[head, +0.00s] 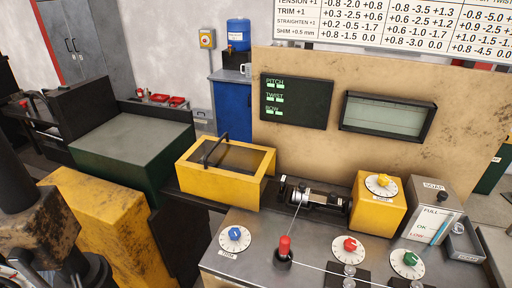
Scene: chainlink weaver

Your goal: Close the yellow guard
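The yellow guard (218,184) is a box-shaped yellow housing with a dark, window-like panel in its top and a black bar handle (212,150) on its left part. In the head view it sits in the middle, at the back left edge of the grey bench. The metal roller mechanism (320,199) lies just right of it and is uncovered. I cannot tell whether the guard slides or hinges. I cannot make out my gripper in this view, and nothing is seen touching the guard.
The grey bench (222,262) carries a blue dial (235,234), a red-topped lever (285,247), red and green dials, and a yellow box with a dial (377,202). A soap container (432,212) stands right. A green cabinet (135,142) stands left. A thin wire crosses the bench.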

